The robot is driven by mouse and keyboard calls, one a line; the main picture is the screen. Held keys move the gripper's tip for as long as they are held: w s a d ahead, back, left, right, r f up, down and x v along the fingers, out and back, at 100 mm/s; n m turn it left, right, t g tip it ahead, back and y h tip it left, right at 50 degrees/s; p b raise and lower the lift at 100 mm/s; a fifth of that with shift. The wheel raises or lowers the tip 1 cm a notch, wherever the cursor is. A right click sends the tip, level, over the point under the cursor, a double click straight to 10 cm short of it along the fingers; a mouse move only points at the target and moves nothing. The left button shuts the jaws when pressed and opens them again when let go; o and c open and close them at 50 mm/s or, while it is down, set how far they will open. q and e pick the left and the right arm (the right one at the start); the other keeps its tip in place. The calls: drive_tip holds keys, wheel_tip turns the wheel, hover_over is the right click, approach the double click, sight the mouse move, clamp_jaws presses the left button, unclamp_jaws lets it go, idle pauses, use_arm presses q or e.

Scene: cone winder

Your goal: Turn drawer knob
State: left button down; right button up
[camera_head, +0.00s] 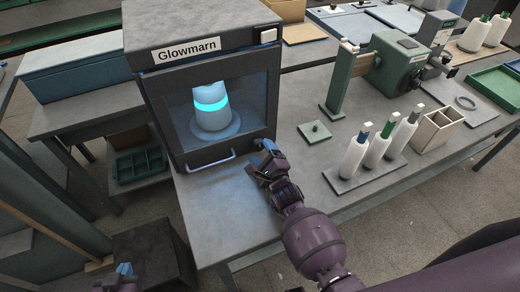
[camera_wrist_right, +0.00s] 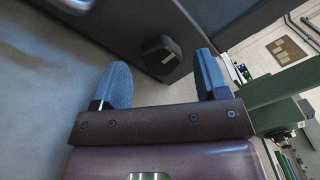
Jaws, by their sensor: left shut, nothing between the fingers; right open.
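The grey cabinet labelled Glowmarn (camera_head: 160,95) stands on the bench, with a pale bar handle (camera_head: 210,161) low on its front. A dark, faceted knob (camera_wrist_right: 160,60) sticks out of a dark panel in the right wrist view. My right gripper (camera_head: 260,157) is at the cabinet's lower right front corner. It is open, its blue fingers apart on either side of the knob's line, and I see no contact. In the head view the knob cannot be made out clearly near the gripper. My left gripper (camera_head: 125,270) is low at the left, shut and empty.
A glowing cone stands behind the cabinet's window (camera_head: 210,105). To the right are a small green plate (camera_head: 314,132), several white spools on a grey base (camera_head: 366,172) and a green machine (camera_head: 398,65). The bench top before the cabinet (camera_head: 215,210) is clear.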

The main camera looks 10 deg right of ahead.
drive_tip(key=shift+w+a, duration=0.15)
drive_tip(key=shift+w, duration=0.65)
drive_tip(key=c, duration=0.9)
